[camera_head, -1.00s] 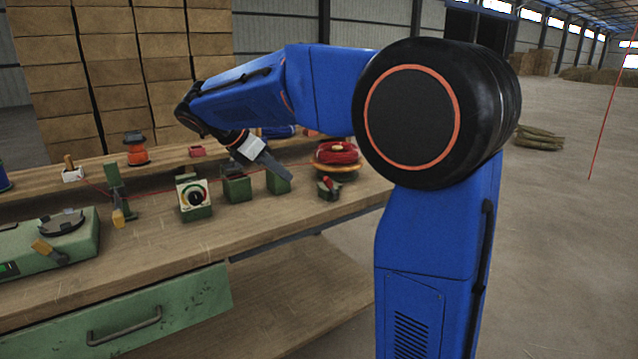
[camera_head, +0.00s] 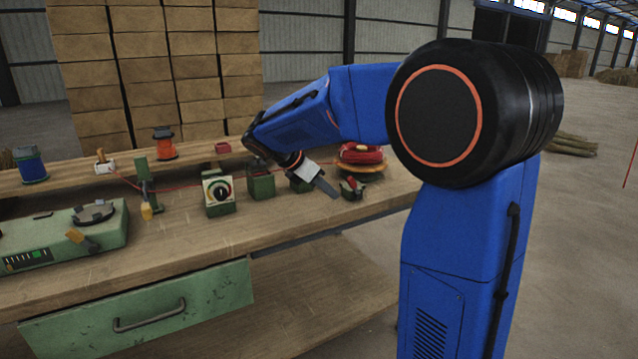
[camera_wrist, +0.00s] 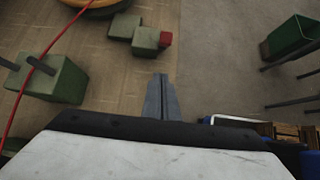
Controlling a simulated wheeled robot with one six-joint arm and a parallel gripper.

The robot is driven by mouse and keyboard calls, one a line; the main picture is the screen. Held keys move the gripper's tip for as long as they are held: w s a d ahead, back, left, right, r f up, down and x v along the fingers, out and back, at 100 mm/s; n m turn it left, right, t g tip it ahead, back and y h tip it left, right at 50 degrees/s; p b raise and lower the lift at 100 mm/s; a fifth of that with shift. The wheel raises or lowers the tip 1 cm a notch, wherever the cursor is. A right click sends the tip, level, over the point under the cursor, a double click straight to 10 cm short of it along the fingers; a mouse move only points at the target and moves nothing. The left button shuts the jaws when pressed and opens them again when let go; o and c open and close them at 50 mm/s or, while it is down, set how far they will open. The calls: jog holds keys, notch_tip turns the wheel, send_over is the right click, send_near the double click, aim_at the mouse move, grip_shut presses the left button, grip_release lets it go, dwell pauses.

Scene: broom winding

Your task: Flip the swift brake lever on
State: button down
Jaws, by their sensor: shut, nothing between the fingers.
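The swift brake (camera_head: 352,188) is a small green block with a red-tipped lever, near the right end of the bench. In the wrist view it shows as two joined green blocks (camera_wrist: 125,27) with a red tip (camera_wrist: 165,39) on the right side. The swift (camera_head: 360,168), an orange-yellow disc with a red coil on it, stands just behind the brake. My gripper (camera_head: 329,189) is shut and empty, pointing down to the right, just left of the brake in the head view. In the wrist view my fingertips (camera_wrist: 160,80) are apart from the red tip, below it in the picture.
Green posts (camera_head: 261,183) stand left of my gripper, and a red thread runs past them. A green dial box (camera_head: 219,194) and a green scale-like machine (camera_head: 75,240) are further left on the bench (camera_head: 180,262). Open floor lies right of the bench.

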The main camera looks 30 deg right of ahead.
aim_at(352, 182)
jog(key=shift+d+r, duration=0.55)
jog(key=shift+d, duration=0.25)
jog(key=shift+d+r, duration=0.55)
jog(key=shift+d, duration=0.2)
jog(key=shift+d+r, duration=0.1)
